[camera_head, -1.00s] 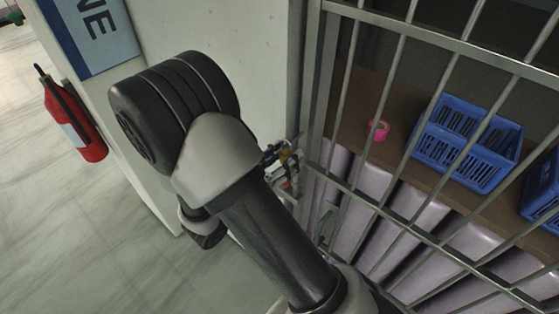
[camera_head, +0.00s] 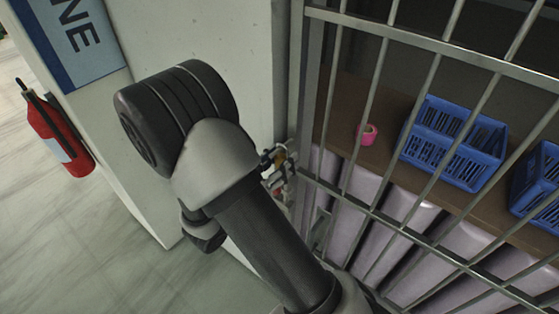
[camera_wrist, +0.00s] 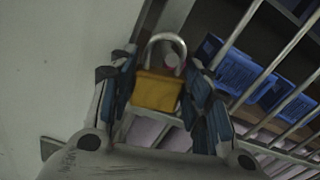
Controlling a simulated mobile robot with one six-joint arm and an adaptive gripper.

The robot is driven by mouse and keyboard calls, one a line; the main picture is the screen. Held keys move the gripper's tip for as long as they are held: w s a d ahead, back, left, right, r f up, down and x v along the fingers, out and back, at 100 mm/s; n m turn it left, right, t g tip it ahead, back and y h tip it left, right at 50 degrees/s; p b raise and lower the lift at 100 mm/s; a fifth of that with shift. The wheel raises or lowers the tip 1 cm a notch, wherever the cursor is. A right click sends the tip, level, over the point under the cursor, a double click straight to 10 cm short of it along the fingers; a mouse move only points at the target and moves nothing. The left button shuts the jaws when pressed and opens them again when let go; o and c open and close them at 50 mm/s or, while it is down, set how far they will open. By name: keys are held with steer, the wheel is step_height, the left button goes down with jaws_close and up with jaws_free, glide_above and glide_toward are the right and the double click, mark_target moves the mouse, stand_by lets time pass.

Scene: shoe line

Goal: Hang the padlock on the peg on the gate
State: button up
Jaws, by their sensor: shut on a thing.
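The padlock (camera_wrist: 157,92) has a brass-yellow body and a silver shackle that points up in the wrist view. My gripper (camera_wrist: 160,94) is shut on its body, with a blue-padded finger at each side. In the head view the gripper (camera_head: 277,168) is small and partly behind my arm, beside the gate's left post, with a bit of the padlock (camera_head: 281,158) showing. The barred metal gate (camera_head: 425,41) fills the right side. A small pale and reddish thing shows through the shackle; I cannot tell whether it is the peg. The peg is not clearly visible in the head view.
Behind the bars are a brown shelf (camera_head: 385,150), a blue crate (camera_head: 455,143), a pink tape roll (camera_head: 367,134) and pale lilac rolls (camera_head: 365,190). A white wall (camera_head: 250,60) adjoins the gate's left. A red extinguisher (camera_head: 55,135) hangs further left, above open floor.

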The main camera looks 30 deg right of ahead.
steer(key=o, duration=1.3)
step_height(320, 180, up, 10)
